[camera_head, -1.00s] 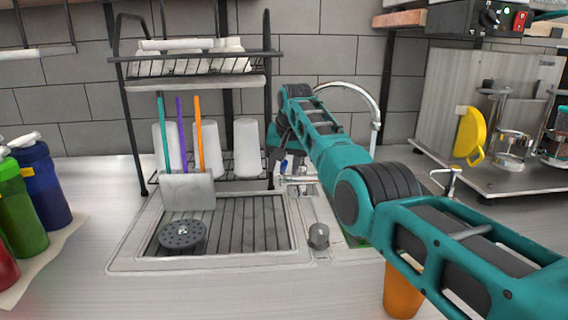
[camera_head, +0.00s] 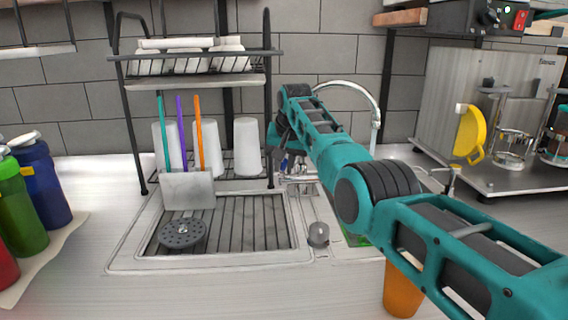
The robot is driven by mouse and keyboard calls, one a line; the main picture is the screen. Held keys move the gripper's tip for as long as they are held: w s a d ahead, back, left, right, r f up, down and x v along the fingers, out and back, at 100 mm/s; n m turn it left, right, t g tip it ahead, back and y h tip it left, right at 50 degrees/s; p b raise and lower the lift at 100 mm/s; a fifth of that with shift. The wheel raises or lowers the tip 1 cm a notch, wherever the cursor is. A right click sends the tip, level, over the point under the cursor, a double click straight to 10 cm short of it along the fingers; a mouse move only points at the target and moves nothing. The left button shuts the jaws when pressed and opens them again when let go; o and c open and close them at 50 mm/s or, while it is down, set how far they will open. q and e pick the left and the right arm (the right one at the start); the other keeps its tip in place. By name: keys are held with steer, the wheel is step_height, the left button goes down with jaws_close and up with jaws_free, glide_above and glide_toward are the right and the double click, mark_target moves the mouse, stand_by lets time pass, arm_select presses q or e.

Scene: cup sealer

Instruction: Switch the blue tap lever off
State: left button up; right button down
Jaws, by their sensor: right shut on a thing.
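The tap (camera_head: 376,118) has a tall curved silver spout behind my right arm, at the back of the sink. A small blue piece, the blue tap lever (camera_head: 284,163), shows just under my right gripper (camera_head: 283,152), at the tap's base. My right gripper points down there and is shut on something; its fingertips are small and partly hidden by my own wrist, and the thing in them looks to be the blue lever. My left gripper is not in the view.
The steel sink drainer (camera_head: 220,262) lies in front, with a black strainer (camera_head: 181,233) on it. A dish rack (camera_head: 195,82) with white cups (camera_head: 247,146) stands left of my gripper. An orange cup (camera_head: 402,292) sits under my right arm. Bottles (camera_head: 42,180) stand at left.

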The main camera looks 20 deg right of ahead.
stand_by(0.3)
steer(key=shift+s+f+b, duration=0.1)
steer(key=shift+f+b, duration=0.2)
steer(key=shift+b, duration=0.15)
steer(key=shift+s+a+f+t+h+b, duration=0.15)
steer(key=shift+s+f+t+h+b, duration=0.1)
steer(key=shift+s+f+t+b, duration=0.55)
steer(key=shift+s+a+f+t+h+b, duration=0.2)
steer(key=shift+f+t+b, duration=0.15)
steer(key=shift+f+t, duration=0.45)
steer(key=shift+s+a+f+t+h+b, duration=0.1)
steer(key=shift+s+f+t+h+b, duration=0.15)
steer(key=shift+s+f+t+b, duration=0.6)
steer(key=shift+w+r+t+p, duration=0.25)
steer(key=shift+w+r+p, duration=0.1)
steer(key=c, duration=1)
jaws_free()
steer(key=shift+s, duration=0.1)
